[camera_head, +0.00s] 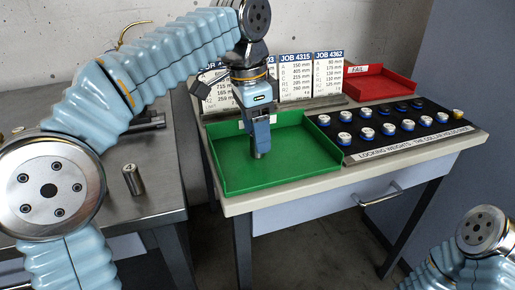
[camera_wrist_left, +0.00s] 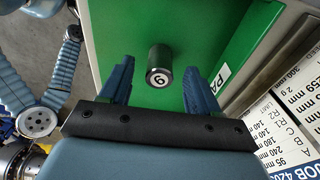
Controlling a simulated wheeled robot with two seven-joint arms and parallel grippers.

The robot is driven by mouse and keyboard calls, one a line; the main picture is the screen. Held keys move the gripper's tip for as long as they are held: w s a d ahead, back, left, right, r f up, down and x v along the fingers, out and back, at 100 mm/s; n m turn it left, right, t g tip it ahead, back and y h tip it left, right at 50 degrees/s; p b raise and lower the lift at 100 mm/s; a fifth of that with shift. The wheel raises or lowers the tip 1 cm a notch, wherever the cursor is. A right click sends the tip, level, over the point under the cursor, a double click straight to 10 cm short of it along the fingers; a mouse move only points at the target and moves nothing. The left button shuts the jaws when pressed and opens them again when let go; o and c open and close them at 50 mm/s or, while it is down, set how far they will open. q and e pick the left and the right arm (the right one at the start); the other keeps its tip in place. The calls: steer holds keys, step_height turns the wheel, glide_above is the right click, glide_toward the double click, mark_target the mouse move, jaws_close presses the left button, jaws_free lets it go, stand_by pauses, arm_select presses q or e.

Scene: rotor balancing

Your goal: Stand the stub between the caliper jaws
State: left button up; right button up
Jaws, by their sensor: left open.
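My left gripper (camera_head: 259,138) points down over the green tray (camera_head: 290,166) and is open. In the left wrist view a dark metal stub (camera_wrist_left: 159,58), marked with a 6 or 9, stands in the tray between and beyond the two blue fingers (camera_wrist_left: 158,85), not gripped. Another metal stub (camera_head: 133,181), marked 4, stands upright on the grey bench. A dark metal tool (camera_head: 150,122), possibly the caliper, lies on that bench, partly hidden behind my left arm; its jaws cannot be made out. My right gripper is out of view.
A black rack (camera_head: 429,119) of locking weights lies right of the green tray. A red FAIL tray (camera_head: 378,84) stands behind it. Job cards (camera_head: 296,77) stand at the table's back. A gap separates the grey bench (camera_head: 165,190) from this table.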

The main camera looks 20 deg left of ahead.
arm_select(q)
step_height(320, 180, down, 2)
steer(key=shift+d+f, duration=0.1)
steer(key=shift+c, duration=0.3)
jaws_close()
